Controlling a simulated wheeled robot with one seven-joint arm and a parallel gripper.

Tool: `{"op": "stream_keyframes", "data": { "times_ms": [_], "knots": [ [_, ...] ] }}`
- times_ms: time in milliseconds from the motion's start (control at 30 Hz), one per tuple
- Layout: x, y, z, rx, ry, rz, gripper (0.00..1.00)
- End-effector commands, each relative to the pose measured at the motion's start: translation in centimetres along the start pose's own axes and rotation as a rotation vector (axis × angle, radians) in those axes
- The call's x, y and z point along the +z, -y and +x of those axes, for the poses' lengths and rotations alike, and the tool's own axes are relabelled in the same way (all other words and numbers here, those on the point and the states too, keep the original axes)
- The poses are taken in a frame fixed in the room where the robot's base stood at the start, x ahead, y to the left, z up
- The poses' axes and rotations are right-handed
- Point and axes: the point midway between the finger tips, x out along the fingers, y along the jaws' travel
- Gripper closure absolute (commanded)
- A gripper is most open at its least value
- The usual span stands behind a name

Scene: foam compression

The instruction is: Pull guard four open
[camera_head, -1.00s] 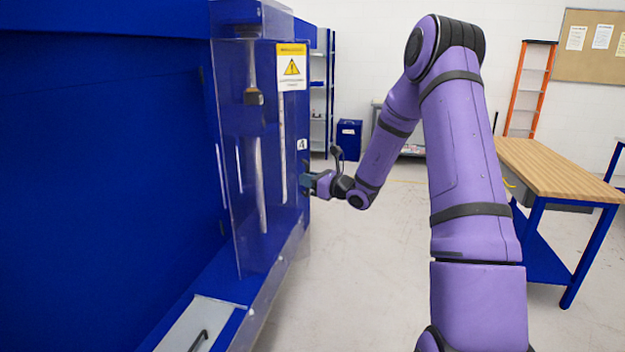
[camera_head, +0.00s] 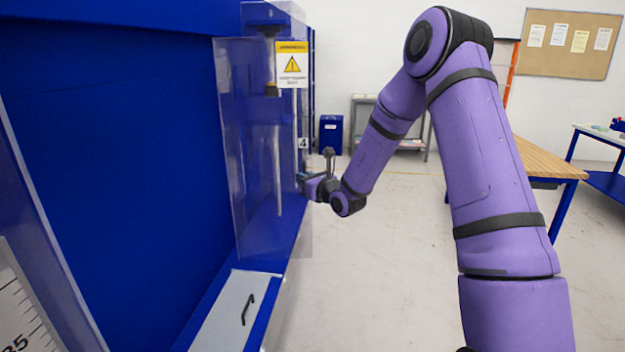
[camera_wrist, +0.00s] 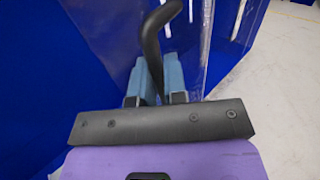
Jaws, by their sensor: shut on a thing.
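Guard four is a clear panel (camera_head: 250,150) on the blue machine (camera_head: 130,150), with a yellow warning label (camera_head: 291,64) and a small "4" tag (camera_head: 304,143) near its right edge. My gripper (camera_head: 308,184) is at the panel's right edge, just below the tag. In the wrist view a dark curved handle (camera_wrist: 152,42) passes between the blue fingers of my gripper (camera_wrist: 155,82), which are shut on it. The handle's lower end is hidden between the fingers. How far the guard stands open is hard to tell.
A grey drawer-like panel with a black handle (camera_head: 247,309) lies low at the front. A wooden-topped bench (camera_head: 545,160) stands at the right. A blue bin (camera_head: 330,134) and grey shelf (camera_head: 365,125) stand at the back. The floor (camera_head: 390,260) between is clear.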

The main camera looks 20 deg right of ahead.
Motion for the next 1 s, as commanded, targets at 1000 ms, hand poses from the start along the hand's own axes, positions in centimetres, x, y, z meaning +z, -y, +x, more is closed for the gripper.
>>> {"op": "stream_keyframes", "data": {
  "times_ms": [1000],
  "knots": [
    [0.1,-0.2,-0.9,-0.004,0.003,-0.001,0.64]
  ]
}}
